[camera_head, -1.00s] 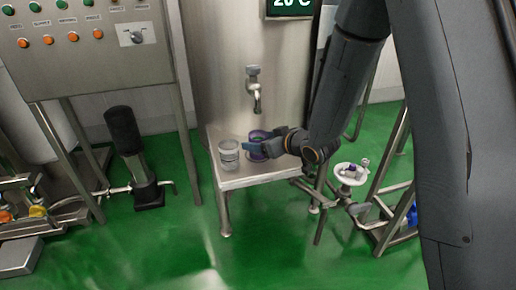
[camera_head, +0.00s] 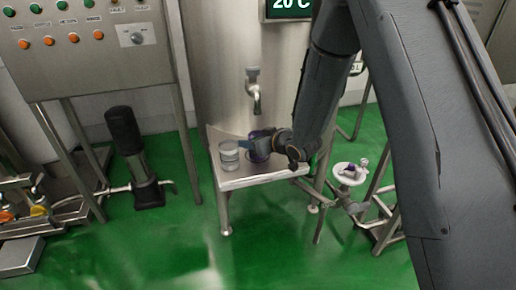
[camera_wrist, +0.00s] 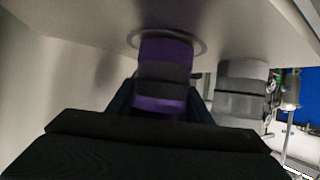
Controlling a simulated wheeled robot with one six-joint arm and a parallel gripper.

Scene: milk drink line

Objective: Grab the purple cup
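The purple cup (camera_head: 259,155) stands on the steel table (camera_head: 232,183) below the tap, to the right of a clear grey cup (camera_head: 229,152). My gripper (camera_head: 255,146) is at the purple cup, coming from the right, and partly hides it. In the wrist view the purple cup (camera_wrist: 165,60), with a dark band round it, lies between my two dark fingers (camera_wrist: 163,100). The fingers flank it closely; whether they press on it I cannot tell. The grey cup (camera_wrist: 240,92) shows just right of them there.
A tap (camera_head: 255,92) on the steel tank (camera_head: 215,70) hangs above the table's back. A control panel (camera_head: 85,40) stands at left. A white round valve part (camera_head: 348,175) on piping is right of the table. Green floor lies in front.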

